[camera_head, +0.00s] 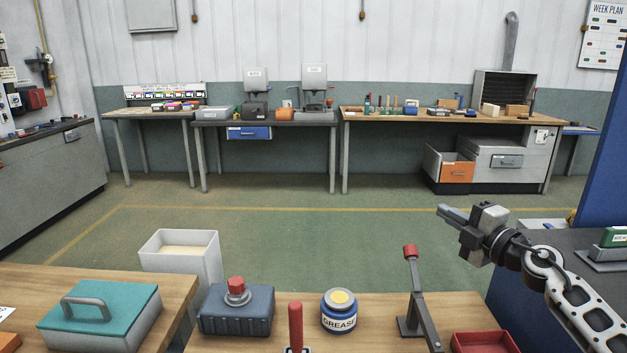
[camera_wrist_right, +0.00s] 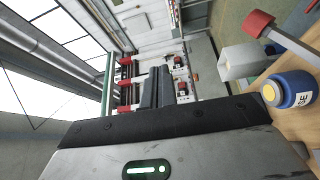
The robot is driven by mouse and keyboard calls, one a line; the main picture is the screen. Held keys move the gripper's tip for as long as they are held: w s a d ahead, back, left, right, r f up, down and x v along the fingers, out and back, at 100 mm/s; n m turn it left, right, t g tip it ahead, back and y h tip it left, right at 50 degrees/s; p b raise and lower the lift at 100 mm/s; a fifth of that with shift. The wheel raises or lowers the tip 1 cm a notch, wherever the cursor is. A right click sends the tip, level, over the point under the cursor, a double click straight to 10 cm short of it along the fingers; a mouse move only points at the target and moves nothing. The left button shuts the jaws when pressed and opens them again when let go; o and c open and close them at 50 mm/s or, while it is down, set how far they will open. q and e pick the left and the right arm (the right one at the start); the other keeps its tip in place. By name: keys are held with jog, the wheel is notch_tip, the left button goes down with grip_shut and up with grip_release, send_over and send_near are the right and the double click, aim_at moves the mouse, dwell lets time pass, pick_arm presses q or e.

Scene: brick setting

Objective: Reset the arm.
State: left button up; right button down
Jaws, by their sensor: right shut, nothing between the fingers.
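My right gripper (camera_head: 452,215) is at the right of the head view, raised above and beyond the near bench. Its fingers are together and point left, with nothing between them. In the right wrist view its dark fingers (camera_wrist_right: 158,88) show near the middle, close together. My right arm comes in from the lower right corner. My left gripper is not in view.
On the near bench (camera_head: 260,335) stand a grease jar (camera_head: 340,312), a red-knobbed lever (camera_head: 412,290), a dark box with a red cap (camera_head: 236,308), a red handle (camera_head: 295,325) and a red tray (camera_head: 485,342). A teal-lidded box (camera_head: 100,305) sits left.

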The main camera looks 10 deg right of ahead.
jog(key=s+a+f+m+g+h, duration=0.3)
jog(key=s+f+m+h, duration=0.2)
jog(key=s+f+m, duration=0.45)
jog(key=s+a+f+m+g+h, duration=0.25)
jog(key=s+f+m+h, duration=0.35)
jog(key=s+f+m, duration=0.3)
jog(key=s+a+f+g+y, duration=0.2)
jog(key=s+a+g, duration=0.1)
jog(key=s, duration=0.4)
jog(key=s+a+f+m+g+y, duration=0.1)
jog(key=s+a+g, duration=0.2)
jog(key=s, duration=0.4)
jog(key=s+a+f+g+y, duration=0.2)
jog(key=s+a, duration=0.1)
jog(key=s, duration=0.4)
jog(key=w+a+f+t+y, duration=0.2)
jog(key=w+a+f+t, duration=0.3)
jog(key=f, duration=0.5)
jog(key=shift+w+t, duration=0.35)
jog(key=shift+t, duration=0.2)
